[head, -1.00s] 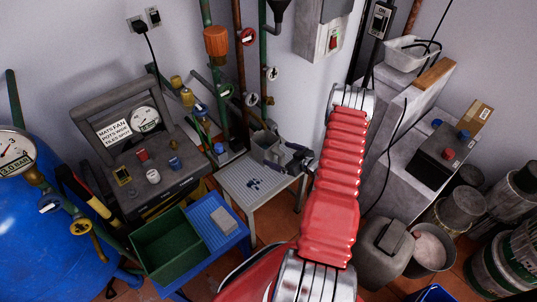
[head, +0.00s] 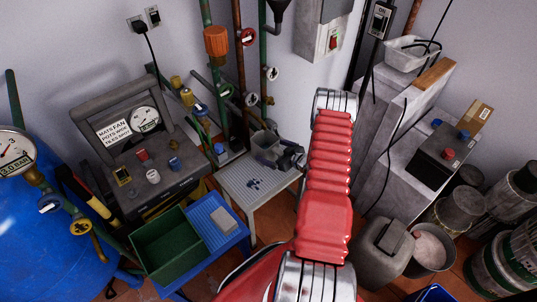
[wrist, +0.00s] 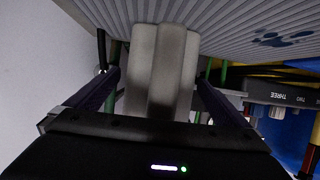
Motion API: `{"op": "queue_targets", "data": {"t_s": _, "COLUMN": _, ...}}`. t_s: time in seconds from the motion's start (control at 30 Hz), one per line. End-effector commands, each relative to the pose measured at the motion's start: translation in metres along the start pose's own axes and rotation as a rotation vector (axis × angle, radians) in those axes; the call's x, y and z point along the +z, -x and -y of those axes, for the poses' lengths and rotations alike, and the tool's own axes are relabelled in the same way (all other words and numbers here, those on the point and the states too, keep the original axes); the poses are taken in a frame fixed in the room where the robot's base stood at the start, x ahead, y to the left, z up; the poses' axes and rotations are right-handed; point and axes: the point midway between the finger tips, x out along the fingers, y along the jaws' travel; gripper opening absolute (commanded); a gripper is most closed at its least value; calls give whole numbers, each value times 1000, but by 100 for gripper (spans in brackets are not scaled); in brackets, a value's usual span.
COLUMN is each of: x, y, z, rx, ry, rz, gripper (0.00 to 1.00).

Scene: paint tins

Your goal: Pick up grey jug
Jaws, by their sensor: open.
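The grey jug (head: 265,147) stands on the small light-grey table (head: 234,190) near the back wall. My gripper (head: 283,158) is at the jug's right side, low and close to the table top. In the wrist view the grey jug (wrist: 150,65) fills the space between my two dark fingers, one on each side of it. The gripper (wrist: 158,85) is open, with the jug between the fingers. The jug's far side is hidden, and I cannot tell whether a finger touches it.
Green and brown pipes with valves (head: 225,90) rise just behind the table. A grey canister (head: 383,245) and several tins stand on the right floor.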

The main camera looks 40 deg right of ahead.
Motion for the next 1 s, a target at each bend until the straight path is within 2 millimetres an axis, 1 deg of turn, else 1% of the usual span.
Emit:
{"op": "queue_targets", "data": {"t_s": 0.03, "x": 0, "y": 0, "z": 0, "rx": 0, "ry": 0, "rz": 0, "gripper": 100}}
{"op": "queue_targets", "data": {"t_s": 0.07, "x": 0, "y": 0, "z": 0, "rx": 0, "ry": 0, "rz": 0, "gripper": 98}}
{"op": "queue_targets", "data": {"t_s": 0.7, "x": 0, "y": 0, "z": 0, "rx": 0, "ry": 0, "rz": 0, "gripper": 53}}
{"op": "queue_targets", "data": {"t_s": 1.0, "x": -2, "y": 1, "z": -1, "rx": 1, "ry": 1, "rz": -2, "gripper": 53}}
